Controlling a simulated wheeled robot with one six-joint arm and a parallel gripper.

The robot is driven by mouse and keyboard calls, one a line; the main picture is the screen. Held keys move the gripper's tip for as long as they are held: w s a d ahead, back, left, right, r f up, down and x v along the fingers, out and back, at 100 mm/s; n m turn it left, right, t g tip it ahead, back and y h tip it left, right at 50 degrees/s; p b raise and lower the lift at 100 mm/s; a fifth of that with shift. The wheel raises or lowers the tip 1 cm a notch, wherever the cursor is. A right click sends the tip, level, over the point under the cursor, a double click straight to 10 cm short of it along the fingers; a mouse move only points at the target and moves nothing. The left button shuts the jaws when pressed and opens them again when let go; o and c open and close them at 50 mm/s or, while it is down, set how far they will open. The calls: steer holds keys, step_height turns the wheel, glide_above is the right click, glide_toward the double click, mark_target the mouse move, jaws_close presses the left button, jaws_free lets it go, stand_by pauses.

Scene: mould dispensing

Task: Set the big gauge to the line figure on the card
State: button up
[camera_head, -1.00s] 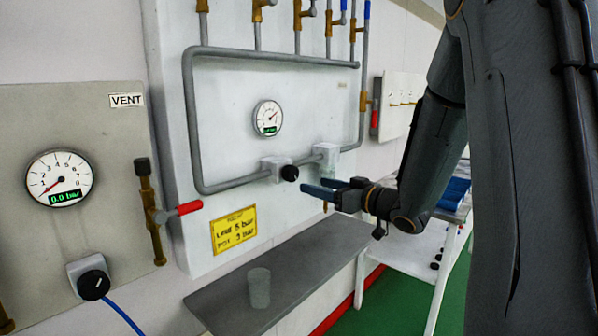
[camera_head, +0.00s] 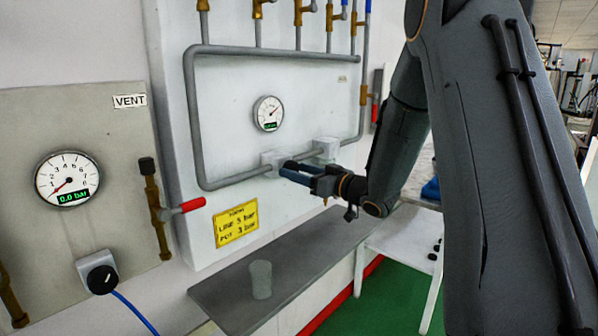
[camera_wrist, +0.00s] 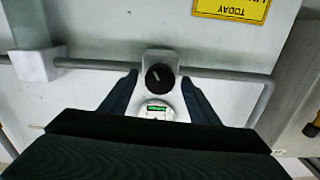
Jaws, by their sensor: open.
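A round gauge (camera_head: 268,113) sits on the white board, its green readout too small to read; part of it shows in the wrist view (camera_wrist: 156,112). Below it a black knob (camera_wrist: 160,77) sits on the pipe, its white mark tilted. My gripper (camera_head: 287,171) is open, with one blue finger on each side of the knob in the wrist view (camera_wrist: 160,84); whether they touch it I cannot tell. The yellow card (camera_head: 236,225) reads line 5 bar, pot 3 bar. A larger-looking gauge (camera_head: 67,180) on the VENT panel reads about 0.0 bar.
A second black knob (camera_head: 101,279) with a blue hose is under the VENT gauge. A red-handled valve (camera_head: 190,205) sticks out left of the card. A grey shelf (camera_head: 315,255) below carries a clear cup (camera_head: 261,279). Another white block (camera_head: 326,148) sits on the pipe.

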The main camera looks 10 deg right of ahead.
steer(key=c, duration=1)
steer(key=shift+n+b, duration=2.2)
steer(key=shift+n, duration=0.3)
steer(key=shift+c, duration=0.2)
steer(key=o, duration=1)
steer(key=shift+o, duration=0.2)
